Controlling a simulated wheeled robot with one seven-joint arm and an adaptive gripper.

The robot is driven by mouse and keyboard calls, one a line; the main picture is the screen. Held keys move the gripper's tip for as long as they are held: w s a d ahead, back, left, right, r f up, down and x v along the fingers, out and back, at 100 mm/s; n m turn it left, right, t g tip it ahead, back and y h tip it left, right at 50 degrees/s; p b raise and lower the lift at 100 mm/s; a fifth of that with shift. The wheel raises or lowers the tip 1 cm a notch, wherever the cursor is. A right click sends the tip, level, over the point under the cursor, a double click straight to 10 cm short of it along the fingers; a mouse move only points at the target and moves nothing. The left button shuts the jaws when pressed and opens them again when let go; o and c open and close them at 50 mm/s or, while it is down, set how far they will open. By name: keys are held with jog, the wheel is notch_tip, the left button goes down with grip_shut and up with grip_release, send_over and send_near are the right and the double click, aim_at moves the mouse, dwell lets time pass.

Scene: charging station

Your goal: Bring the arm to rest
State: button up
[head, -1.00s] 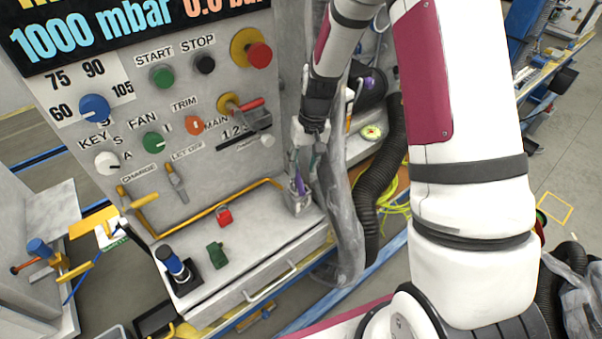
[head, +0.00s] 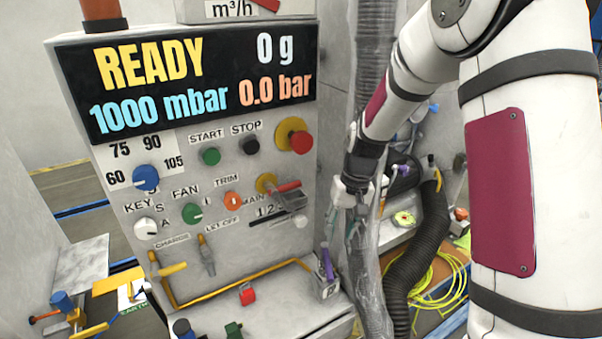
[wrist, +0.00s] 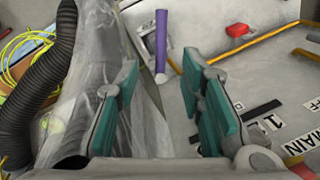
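My gripper (head: 352,222) hangs at the end of my white and maroon arm, in front of the right side of the grey control panel (head: 225,160). In the wrist view its teal-padded fingers (wrist: 162,78) are spread apart with nothing between them. A purple stick (wrist: 161,38) stands in a small grey holder on the panel's ledge, beyond the fingertips. In the head view the purple stick (head: 327,263) is below and left of my gripper, apart from it.
Clear plastic sheeting (wrist: 95,90) hangs close beside the fingers. A black ribbed hose (head: 425,240) and yellow cable (head: 445,280) lie to the right. Knobs, a red padlock (head: 247,294) and a yellow rail (head: 200,297) are on the panel and ledge. The display (head: 195,75) reads READY.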

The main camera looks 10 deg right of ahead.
jog(key=s+a+r+n+t+h, duration=0.1)
jog(key=s+r, duration=0.4)
jog(key=r, duration=0.4)
jog(key=s+a+r+t, duration=0.1)
jog(key=s+r+t, duration=0.1)
jog(key=s+r, duration=0.55)
jog(key=s+r+t, duration=0.1)
jog(key=s+r, duration=0.2)
jog(key=s, duration=0.3)
jog(key=s+r+t, duration=0.1)
jog(key=s+r, duration=0.2)
jog(key=s, duration=0.4)
jog(key=shift+r+h, duration=0.3)
